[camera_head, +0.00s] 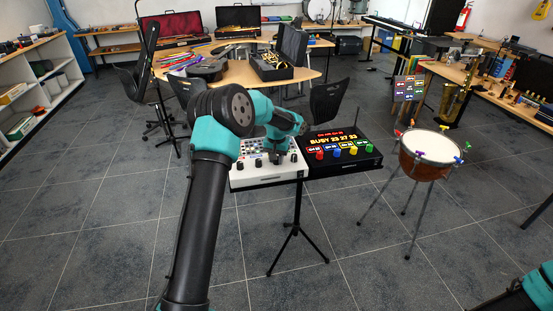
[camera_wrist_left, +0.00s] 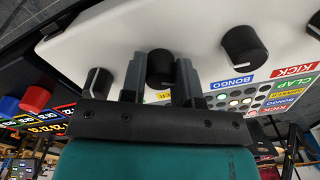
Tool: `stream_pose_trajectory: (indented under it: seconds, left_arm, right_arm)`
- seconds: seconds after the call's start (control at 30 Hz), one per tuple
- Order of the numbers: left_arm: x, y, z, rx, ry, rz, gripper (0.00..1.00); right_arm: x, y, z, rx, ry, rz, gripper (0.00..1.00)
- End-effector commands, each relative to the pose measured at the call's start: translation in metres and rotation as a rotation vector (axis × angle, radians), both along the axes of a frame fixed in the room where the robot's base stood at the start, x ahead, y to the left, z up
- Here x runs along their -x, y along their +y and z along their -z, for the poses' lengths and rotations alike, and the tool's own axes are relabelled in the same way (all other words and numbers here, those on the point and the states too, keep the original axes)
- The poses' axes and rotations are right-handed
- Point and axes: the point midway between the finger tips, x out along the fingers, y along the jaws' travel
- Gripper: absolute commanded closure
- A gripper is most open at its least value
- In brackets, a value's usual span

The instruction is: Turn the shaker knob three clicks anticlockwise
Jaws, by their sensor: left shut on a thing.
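A white drum machine (camera_head: 270,178) stands on a black stand. It fills much of the left wrist view (camera_wrist_left: 200,32), with black knobs and coloured labels. My left gripper (camera_head: 277,157) points down onto it. In the left wrist view its two fingers stand on either side of a black knob (camera_wrist_left: 160,66) and are shut on it. A yellow label, partly hidden and unreadable, lies by this knob, which I take as the shaker knob. A knob with a blue BONGO label (camera_wrist_left: 243,46) is on the right, another knob (camera_wrist_left: 97,82) on the left. My right gripper is not in view.
A black box (camera_head: 343,150) with a lit display and several coloured knobs stands directly right of the drum machine. A drum (camera_head: 430,150) on thin legs is further right. A black chair (camera_head: 328,100) is behind. Floor in front is clear.

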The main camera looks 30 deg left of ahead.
Motion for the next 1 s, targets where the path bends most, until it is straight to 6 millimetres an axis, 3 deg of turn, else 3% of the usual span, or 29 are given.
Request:
stream_pose_trajectory:
  seconds: [0.13, 0.17, 0.43, 0.77, 1.0]
  left_arm:
    - [0.000, 0.000, -0.001, 0.000, -0.001, 0.001, 0.95]
    - [0.000, 0.000, -0.001, 0.000, -0.001, 0.001, 0.70]
    - [0.000, 0.000, 0.000, 0.000, -0.001, 0.002, 0.46]
    - [0.000, 0.000, -0.004, 0.000, -0.001, 0.002, 0.46]
    - [-0.001, 0.000, -0.030, 0.000, -0.004, 0.001, 0.46]
  right_arm:
    - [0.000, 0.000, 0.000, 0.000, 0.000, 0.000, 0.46]
    - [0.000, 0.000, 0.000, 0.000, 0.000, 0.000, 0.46]
    - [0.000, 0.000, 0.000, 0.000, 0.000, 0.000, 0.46]
    - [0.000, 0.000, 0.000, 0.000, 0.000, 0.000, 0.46]
    - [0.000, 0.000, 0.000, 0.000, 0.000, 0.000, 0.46]
